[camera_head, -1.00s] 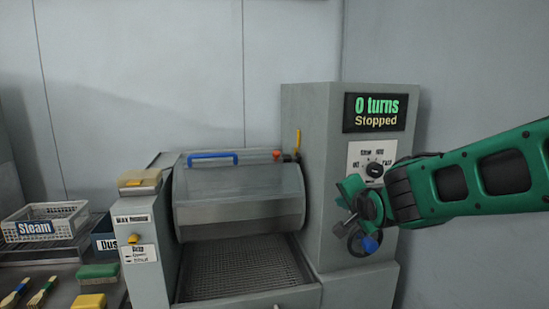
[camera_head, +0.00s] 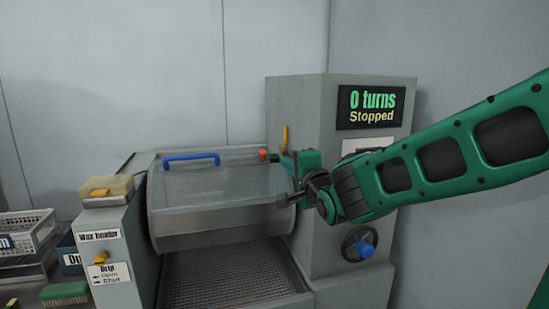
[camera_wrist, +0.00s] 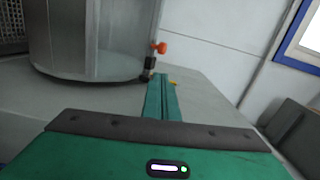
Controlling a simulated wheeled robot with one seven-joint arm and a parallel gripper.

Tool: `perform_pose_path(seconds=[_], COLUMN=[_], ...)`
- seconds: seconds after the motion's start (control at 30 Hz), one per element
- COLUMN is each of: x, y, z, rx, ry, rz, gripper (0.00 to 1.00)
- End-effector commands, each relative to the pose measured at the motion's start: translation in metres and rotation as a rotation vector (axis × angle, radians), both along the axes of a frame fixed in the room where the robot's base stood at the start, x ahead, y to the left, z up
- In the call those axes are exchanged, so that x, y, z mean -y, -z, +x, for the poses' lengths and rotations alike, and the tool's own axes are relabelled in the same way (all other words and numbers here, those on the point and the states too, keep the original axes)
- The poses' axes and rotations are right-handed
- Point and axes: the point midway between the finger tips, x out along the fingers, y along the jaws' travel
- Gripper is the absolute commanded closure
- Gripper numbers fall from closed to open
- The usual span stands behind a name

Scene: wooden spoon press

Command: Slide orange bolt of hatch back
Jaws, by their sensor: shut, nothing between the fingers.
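The orange bolt knob (camera_head: 263,155) sits at the top right end of the grey hatch (camera_head: 220,195), beside the tall cabinet. In the wrist view the orange knob (camera_wrist: 160,47) stands just beyond the fingertips, on a dark mount. My gripper (camera_head: 286,162) is shut and empty, close to the right of the knob. Its green fingers (camera_wrist: 162,96) lie together and point toward the knob. A small gap seems to separate them from it, but I cannot tell for sure. The hatch is down, with a blue handle (camera_head: 191,158) on top.
A yellow lever (camera_head: 285,137) stands behind my fingers on the cabinet's left edge. The cabinet (camera_head: 300,110) shows "0 turns Stopped" and carries a handwheel (camera_head: 358,245) with a blue knob. A mesh tray (camera_head: 225,282) lies under the hatch. The wax heater (camera_head: 115,250) is at left.

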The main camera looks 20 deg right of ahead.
Motion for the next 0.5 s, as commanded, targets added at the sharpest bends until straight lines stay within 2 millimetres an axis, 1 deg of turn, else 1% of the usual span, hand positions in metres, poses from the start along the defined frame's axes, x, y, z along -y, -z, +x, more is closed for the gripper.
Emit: perform_pose_path(seconds=[0.13,0.27,0.5], x=[-0.005,-0.008,-0.010], y=[0.000,0.001,0.003], z=[0.004,0.016,0.055], rx=[-0.002,-0.002,-0.003], ry=[-0.007,-0.009,-0.009], rz=[-0.001,0.000,-0.001], gripper=[1.00,1.00,1.00])
